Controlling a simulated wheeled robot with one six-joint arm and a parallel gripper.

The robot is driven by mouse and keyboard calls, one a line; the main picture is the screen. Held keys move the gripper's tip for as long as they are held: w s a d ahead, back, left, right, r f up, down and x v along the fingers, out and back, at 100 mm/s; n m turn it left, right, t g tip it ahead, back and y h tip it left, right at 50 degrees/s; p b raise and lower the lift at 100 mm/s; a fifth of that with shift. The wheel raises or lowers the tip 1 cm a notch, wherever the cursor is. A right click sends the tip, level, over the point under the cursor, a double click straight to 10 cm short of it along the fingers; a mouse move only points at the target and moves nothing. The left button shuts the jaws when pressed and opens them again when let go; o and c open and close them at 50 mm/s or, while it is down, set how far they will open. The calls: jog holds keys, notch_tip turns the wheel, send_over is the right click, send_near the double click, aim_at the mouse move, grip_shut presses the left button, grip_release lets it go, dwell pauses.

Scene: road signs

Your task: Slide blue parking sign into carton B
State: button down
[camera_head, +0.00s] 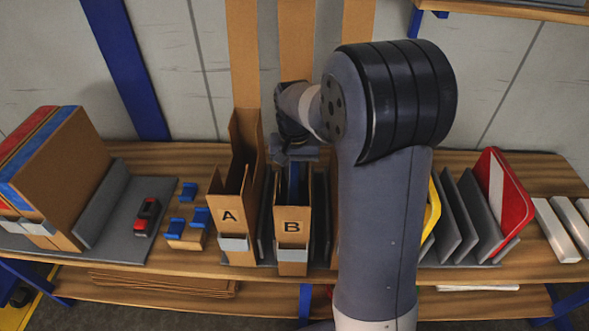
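Carton B (292,228) is a narrow upright brown carton marked with a black B, standing in the middle of the bench. A blue strip, likely the blue parking sign (294,182), shows upright at carton B's open top. How deep it sits is hidden. My gripper (295,158) is directly above carton B, pointing down at the blue strip. Its fingers are small and dark here, so I cannot tell whether they are shut on the sign. My arm covers the area right of carton B.
Carton A (230,218) stands close on the left of carton B. Grey dividers with a yellow sign (432,212) and a red sign (503,200) are on the right. A blue-pegged block (187,222), red tool (147,215) and large carton (62,178) are on the left.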

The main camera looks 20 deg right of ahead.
jog(key=shift+f+b, duration=0.45)
jog(key=shift+f, duration=0.2)
dwell(0.6)
jog(key=c, duration=1.2)
grip_release()
notch_tip(320, 180, up, 11)
jog(key=shift+f+p, duration=0.1)
jog(key=shift+p, duration=0.55)
